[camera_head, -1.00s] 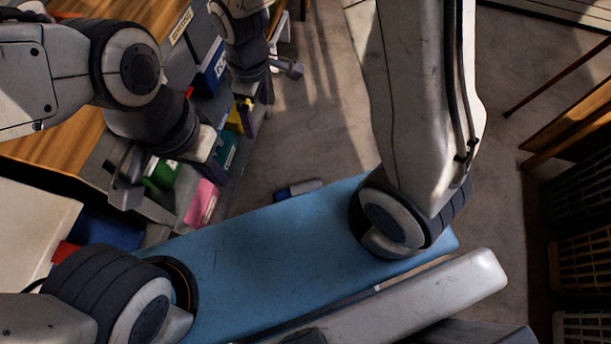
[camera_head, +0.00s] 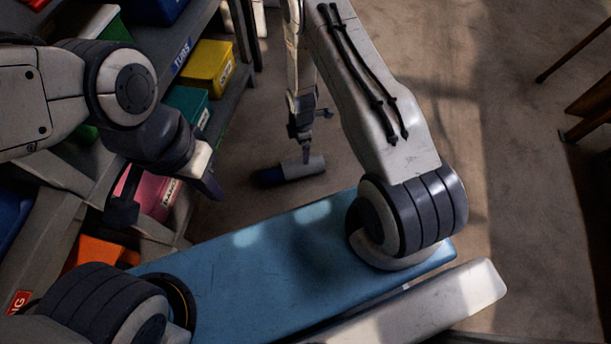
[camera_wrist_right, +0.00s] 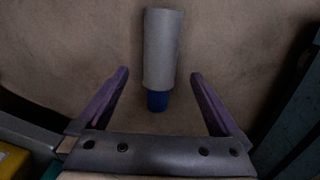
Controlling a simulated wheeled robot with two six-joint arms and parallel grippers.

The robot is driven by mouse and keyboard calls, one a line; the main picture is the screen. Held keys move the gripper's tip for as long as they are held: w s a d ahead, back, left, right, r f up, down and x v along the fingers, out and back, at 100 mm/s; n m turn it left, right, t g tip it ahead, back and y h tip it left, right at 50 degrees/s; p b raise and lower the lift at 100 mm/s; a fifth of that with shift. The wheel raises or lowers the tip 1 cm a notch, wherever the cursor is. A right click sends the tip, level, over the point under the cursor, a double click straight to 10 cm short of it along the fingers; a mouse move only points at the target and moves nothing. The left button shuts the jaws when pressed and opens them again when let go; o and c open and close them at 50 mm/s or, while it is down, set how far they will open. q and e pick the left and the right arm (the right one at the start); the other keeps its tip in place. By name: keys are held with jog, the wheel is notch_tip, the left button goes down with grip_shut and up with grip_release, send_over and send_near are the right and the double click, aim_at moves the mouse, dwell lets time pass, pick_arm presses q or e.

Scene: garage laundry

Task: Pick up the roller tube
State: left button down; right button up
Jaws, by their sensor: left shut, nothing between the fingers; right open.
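The roller tube (camera_head: 303,168) is a grey cylinder with a dark blue end, lying on the floor beyond my blue base. In the right wrist view the tube (camera_wrist_right: 162,48) lies ahead of the fingers, roughly centred between them, its blue end nearest. My right gripper (camera_head: 312,135) hangs down just over the tube in the head view. Its fingers are open and empty in the right wrist view (camera_wrist_right: 160,90). Whether a fingertip touches the tube cannot be told. My left gripper (camera_head: 165,200) is shut and empty near the shelf at left.
A grey shelf at left holds a yellow bin (camera_head: 208,67), a teal bin (camera_head: 187,103), a pink bin (camera_head: 150,192) and an orange bin (camera_head: 100,252). Wooden legs (camera_head: 590,125) stand at the right edge. The floor right of the tube is open.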

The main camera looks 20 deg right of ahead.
aim_at(305, 166)
jog(key=f, duration=0.3)
jog(key=shift+s+d+b, duration=0.15)
jog(key=shift+d+b, duration=0.15)
jog(key=shift+b, duration=0.1)
notch_tip(305, 166, down, 5)
jog(key=b, duration=0.3)
jog(key=f+b, duration=0.4)
jog(key=f, duration=0.1)
jog(key=shift+d+f, duration=0.1)
jog(key=shift+d, duration=0.1)
pick_arm(q)
notch_tip(305, 166, down, 9)
jog(key=shift+r, duration=0.15)
pick_arm(e)
jog(key=c, duration=1)
jog(key=shift+r, duration=0.2)
